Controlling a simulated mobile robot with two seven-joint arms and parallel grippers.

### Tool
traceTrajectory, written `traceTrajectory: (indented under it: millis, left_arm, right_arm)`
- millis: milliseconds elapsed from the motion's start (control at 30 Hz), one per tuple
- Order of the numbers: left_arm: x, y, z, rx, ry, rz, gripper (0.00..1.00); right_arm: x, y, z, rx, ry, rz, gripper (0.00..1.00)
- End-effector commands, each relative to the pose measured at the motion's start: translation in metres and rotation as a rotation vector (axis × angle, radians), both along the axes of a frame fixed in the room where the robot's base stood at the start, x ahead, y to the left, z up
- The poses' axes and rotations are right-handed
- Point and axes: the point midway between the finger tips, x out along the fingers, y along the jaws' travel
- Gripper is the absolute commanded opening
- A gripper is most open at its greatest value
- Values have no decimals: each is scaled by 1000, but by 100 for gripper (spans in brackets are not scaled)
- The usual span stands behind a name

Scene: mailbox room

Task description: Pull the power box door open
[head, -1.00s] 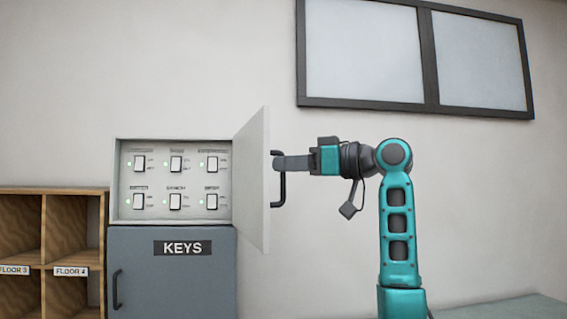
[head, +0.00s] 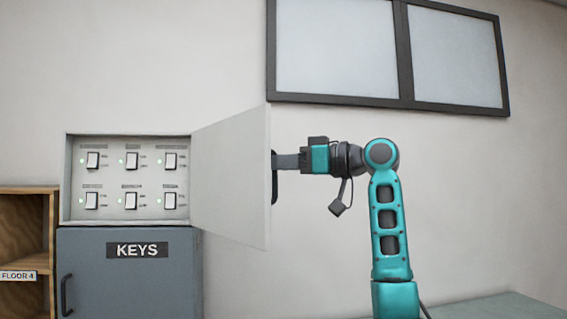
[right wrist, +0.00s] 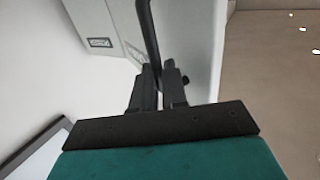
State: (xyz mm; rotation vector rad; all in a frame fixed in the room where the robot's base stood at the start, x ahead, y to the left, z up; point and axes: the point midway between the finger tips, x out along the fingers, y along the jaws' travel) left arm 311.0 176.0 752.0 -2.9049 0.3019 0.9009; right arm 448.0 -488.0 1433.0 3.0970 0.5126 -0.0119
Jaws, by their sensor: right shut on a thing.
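The power box (head: 126,215) is on the wall at the left in the head view, with several white switches inside it in plain sight. Its white door (head: 232,180) is hinged on the right side and stands wide open, swung out to the right. The dark door handle (head: 274,190) is on the door's outer face near its free edge; it also shows in the right wrist view (right wrist: 148,35). My right gripper (head: 280,161) is shut on the handle, and its two fingers (right wrist: 161,70) close around the bar in the wrist view. My left gripper is not in view.
A grey KEYS cabinet (head: 130,280) sits directly under the power box. A wooden shelf (head: 24,235) stands at the far left. A dark-framed window (head: 400,98) is above my arm. The wall right of my arm is bare.

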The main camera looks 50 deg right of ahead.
Motion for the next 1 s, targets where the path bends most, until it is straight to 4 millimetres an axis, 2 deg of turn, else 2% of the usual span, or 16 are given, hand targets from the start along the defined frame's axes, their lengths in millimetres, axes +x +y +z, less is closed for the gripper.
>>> traceTrajectory:
  millis: [33, 400, 433, 700, 1000]
  left_arm:
    - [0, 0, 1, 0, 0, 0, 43]
    - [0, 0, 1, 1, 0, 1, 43]
    - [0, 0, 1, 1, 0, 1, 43]
    - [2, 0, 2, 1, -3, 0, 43]
    - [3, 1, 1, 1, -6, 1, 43]
  right_arm:
    - [1, -2, 5, 14, -16, -7, 0]
    - [2, -1, 5, 13, -17, -5, 0]
    - [2, -1, 5, 13, -17, -4, 14]
    - [1, 0, 4, 9, -17, -3, 38]
    - [-3, -2, 3, 5, -16, -4, 38]
